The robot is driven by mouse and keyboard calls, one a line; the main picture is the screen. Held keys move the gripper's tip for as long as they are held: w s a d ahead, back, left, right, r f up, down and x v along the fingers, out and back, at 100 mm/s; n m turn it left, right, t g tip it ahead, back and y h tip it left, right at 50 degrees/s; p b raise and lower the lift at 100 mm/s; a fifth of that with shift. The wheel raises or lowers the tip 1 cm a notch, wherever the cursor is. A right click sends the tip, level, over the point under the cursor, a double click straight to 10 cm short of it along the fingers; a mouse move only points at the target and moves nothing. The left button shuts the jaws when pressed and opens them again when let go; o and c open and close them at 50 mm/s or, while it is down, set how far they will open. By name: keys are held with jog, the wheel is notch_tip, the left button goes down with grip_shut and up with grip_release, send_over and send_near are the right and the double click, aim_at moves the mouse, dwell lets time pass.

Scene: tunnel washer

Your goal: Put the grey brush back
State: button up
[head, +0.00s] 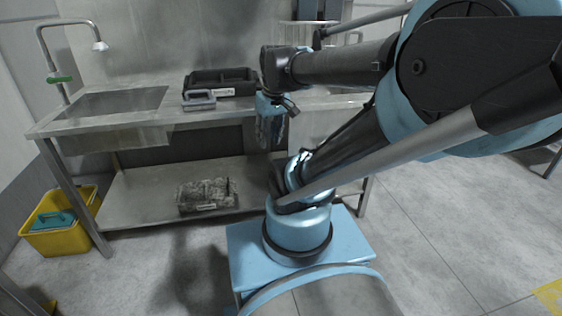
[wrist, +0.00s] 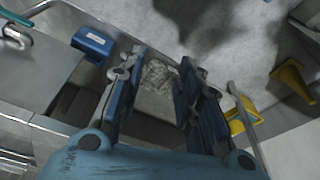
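The grey brush (head: 199,99), a block with a looped handle, lies on the steel counter at the front left of a black caddy (head: 236,76). My gripper (head: 270,135) points down near the counter's front edge, to the right of the brush and apart from it. In the wrist view my gripper (wrist: 160,65) has its two fingers spread with nothing held between them. A blue block (wrist: 92,43) with a pale label lies to the left of the fingers there. I cannot tell whether it is the grey brush.
A steel sink (head: 112,103) with a tap (head: 68,30) is at the left. A mottled grey tray (head: 207,195) sits on the lower shelf (head: 140,203). A yellow bucket (head: 62,235) holding a teal item stands on the floor at the left.

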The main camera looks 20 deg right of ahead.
jog(key=s+d+f+m, duration=0.2)
jog(key=s+f+m, duration=0.1)
jog(key=s+f, duration=0.3)
jog(key=shift+d+f+h, duration=0.25)
jog(key=shift+d+h, duration=0.1)
jog(key=shift+h, duration=0.05)
dwell(0.8)
